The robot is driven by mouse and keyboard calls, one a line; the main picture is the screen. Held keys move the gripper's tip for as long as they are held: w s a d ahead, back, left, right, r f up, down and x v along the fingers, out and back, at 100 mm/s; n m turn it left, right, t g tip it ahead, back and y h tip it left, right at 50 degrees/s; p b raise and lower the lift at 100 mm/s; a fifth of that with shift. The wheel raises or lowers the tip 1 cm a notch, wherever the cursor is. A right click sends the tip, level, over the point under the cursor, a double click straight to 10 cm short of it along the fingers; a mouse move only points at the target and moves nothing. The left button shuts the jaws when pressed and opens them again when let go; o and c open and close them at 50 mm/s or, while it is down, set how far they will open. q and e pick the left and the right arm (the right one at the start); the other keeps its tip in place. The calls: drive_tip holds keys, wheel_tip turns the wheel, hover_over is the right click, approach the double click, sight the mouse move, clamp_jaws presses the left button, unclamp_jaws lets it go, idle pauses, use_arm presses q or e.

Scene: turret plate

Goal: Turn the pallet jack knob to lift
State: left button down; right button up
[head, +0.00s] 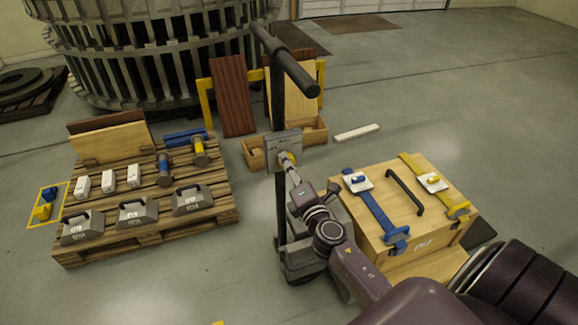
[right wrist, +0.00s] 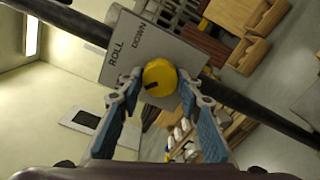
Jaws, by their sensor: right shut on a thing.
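The pallet jack stands upright with a black T handle (head: 283,62). A grey panel (head: 284,138) is fixed on its post. In the right wrist view the panel (right wrist: 130,50) shows the words ROLL and DOWN; any other label is hidden. The yellow knob (right wrist: 160,78) is on the panel, with a black mark toward its lower left. My right gripper (right wrist: 158,88) has its fingers on both sides of the knob and is shut on it. In the head view the knob (head: 285,159) is mostly hidden by my right gripper (head: 289,165). My left gripper is not in view.
A wooden pallet (head: 150,228) with grey weights, white blocks and cylinders lies to the left. A wooden crate (head: 395,226) with blue and yellow straps stands right of the jack. A low wooden box (head: 314,136) is behind the post. Open floor (head: 225,285) lies in front.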

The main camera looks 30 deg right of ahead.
drive_tip(key=o, duration=1.2)
drive_tip(key=shift+c, duration=0.2)
drive_tip(key=v, duration=1.2)
drive_tip(key=shift+d+f, duration=0.1)
drive_tip(key=shift+f, duration=0.05)
